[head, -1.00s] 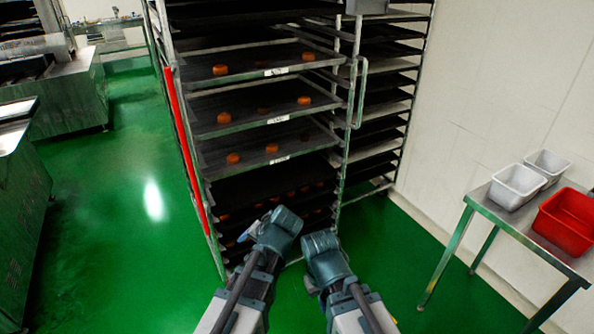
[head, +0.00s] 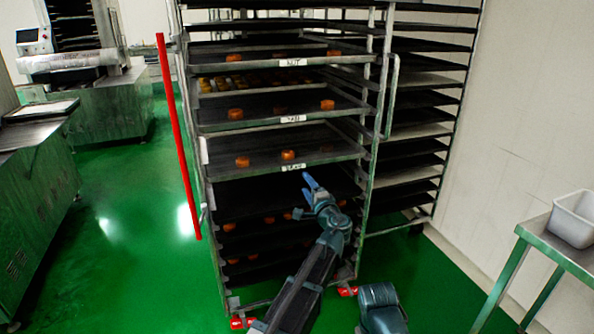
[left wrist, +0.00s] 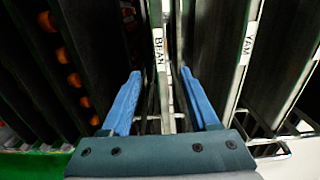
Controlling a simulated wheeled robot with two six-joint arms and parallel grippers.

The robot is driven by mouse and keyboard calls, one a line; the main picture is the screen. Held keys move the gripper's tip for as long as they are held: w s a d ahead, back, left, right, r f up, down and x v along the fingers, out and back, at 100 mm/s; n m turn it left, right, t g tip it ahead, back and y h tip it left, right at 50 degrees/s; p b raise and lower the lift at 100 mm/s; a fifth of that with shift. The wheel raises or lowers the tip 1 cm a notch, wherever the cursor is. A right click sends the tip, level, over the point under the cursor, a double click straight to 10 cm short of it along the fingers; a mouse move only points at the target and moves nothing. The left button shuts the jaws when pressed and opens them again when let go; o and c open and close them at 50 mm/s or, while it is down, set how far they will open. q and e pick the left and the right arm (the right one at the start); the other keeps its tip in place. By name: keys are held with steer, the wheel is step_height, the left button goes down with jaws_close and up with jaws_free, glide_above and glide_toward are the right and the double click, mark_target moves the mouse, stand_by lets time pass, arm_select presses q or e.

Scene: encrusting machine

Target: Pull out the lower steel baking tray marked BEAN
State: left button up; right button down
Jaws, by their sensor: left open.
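The lowest labelled steel tray (head: 250,174) is in the rack, with two orange-brown pieces on it. Its front label is too small to read in the head view; in the left wrist view a label reads BEAN (left wrist: 158,45). My left gripper (head: 309,181) is just in front of and slightly below that tray's front rim. In the left wrist view my left gripper (left wrist: 160,74) is open and empty, its blue fingers apart on either side of the BEAN tray's line. Contact cannot be told. My right gripper (head: 381,305) is low at the bottom, its fingers hidden.
Two more labelled trays (head: 250,122) sit above, and darker trays with pieces sit below. The wrist view shows a neighbouring YAM label (left wrist: 248,45). A red bar (head: 177,135) stands along the rack's left side. A steel table (head: 545,252) with a white bin (head: 574,219) is at right.

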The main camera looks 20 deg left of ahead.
mark_target(294, 168)
arm_select(q)
steer(key=x, duration=1.3)
steer(key=shift+w+a, duration=0.1)
steer(key=shift+a, duration=0.05)
jaws_close()
stand_by(1.0)
